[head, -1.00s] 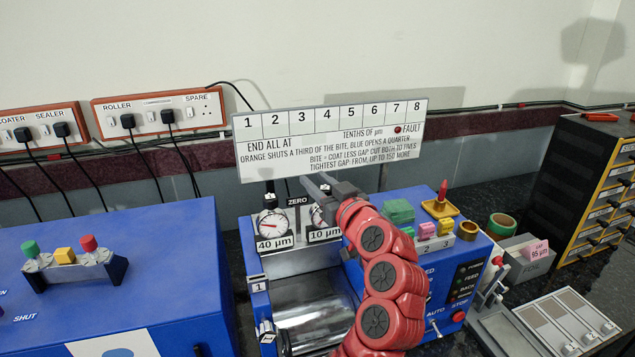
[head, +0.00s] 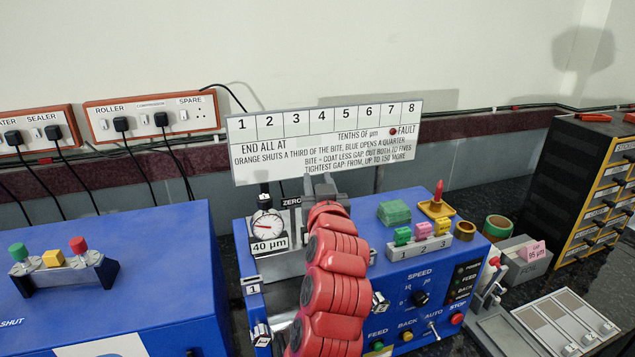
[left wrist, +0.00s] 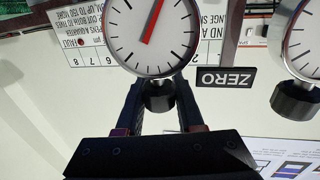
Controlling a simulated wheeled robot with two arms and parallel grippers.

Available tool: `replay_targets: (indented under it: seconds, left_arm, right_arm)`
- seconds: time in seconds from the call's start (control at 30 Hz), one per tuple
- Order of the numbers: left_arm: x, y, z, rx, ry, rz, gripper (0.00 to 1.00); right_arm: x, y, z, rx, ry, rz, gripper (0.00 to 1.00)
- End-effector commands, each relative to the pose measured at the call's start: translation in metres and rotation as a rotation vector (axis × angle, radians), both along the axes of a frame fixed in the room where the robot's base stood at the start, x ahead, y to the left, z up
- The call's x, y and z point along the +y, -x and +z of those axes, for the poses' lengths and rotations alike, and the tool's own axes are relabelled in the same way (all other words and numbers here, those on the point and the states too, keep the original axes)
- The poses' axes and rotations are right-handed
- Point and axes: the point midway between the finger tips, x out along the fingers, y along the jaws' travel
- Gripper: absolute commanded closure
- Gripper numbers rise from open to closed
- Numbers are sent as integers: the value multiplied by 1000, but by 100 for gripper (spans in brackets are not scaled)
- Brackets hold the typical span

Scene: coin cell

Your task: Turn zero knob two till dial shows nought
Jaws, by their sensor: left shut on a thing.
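My left gripper (head: 324,184) reaches up to the top of the second dial, just right of the ZERO label (head: 291,202). In the left wrist view, which is upside down, my left gripper (left wrist: 160,108) is shut on the dark round zero knob two (left wrist: 158,97), one finger on each side. The white dial two (left wrist: 150,35) has a red needle lying near vertical, slightly tilted; its top is cut off and no numbers are readable. In the head view my arm hides this dial. Dial one (head: 267,225), above the 40 µm label, stands to the left. My right gripper is out of view.
A numbered sign (head: 325,140) stands close behind the gripper. The blue machine's control panel (head: 425,290) is right of my arm, with coloured blocks (head: 420,236) above it. Another blue box (head: 110,275) stands left. Dial one's knob (left wrist: 294,100) is beside the gripper.

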Motion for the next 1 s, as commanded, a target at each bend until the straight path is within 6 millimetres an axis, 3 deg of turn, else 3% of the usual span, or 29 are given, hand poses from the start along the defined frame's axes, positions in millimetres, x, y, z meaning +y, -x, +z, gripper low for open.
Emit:
replay_targets:
  seconds: [0.03,0.07,0.23,0.53,0.67,0.77,1.0]
  left_arm:
    - [0,0,-2,4,-1,0,100]
    - [0,0,-2,4,-1,0,62]
    - [0,0,-1,2,-1,1,33]
    - [0,1,-1,1,0,1,33]
    - [-2,11,-2,-1,-2,1,33]
    - [-5,29,-2,-3,1,-2,33]
    - [-13,94,-3,-4,2,-5,33]
  right_arm:
    - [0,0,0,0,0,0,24]
    - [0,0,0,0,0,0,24]
    - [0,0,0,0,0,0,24]
    - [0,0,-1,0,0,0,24]
    - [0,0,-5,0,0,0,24]
    - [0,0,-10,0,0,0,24]
    - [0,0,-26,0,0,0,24]
